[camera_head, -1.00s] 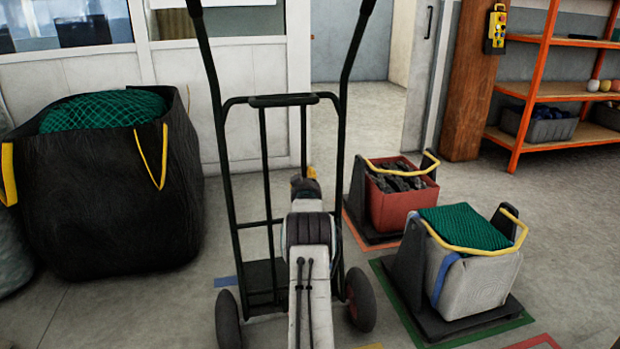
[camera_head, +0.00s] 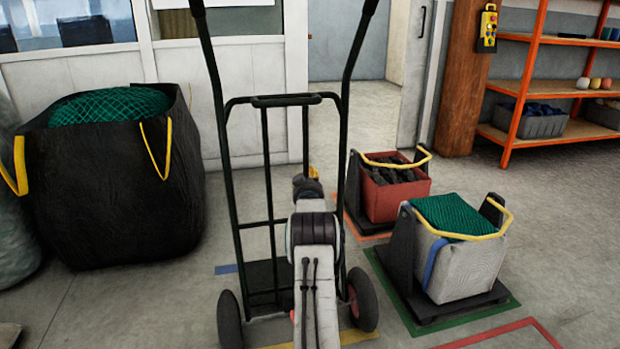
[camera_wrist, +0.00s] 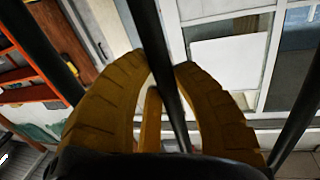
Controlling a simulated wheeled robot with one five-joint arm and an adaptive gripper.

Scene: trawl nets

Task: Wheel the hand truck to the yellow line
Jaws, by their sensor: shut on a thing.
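The dark green hand truck (camera_head: 239,160) stands upright in front of me in the head view, with its two black wheels at the bottom. My gripper (camera_head: 308,180) is at its frame, largely hidden by my own arm. In the wrist view, my gripper's yellow fingers (camera_wrist: 166,72) are shut around a dark bar of the hand truck (camera_wrist: 158,45). The yellow line (camera_head: 356,337) shows on the floor at the bottom of the head view, beside the right wheel and partly hidden by my arm and the wheels.
A black bag with green net (camera_head: 105,190) stands at left. A red bin (camera_head: 395,200) and a grey bin (camera_head: 465,268) sit on dark stands at right, close to the truck's right wheel. Orange shelving (camera_head: 535,70) is at back right. A red floor marking (camera_head: 500,332) lies front right.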

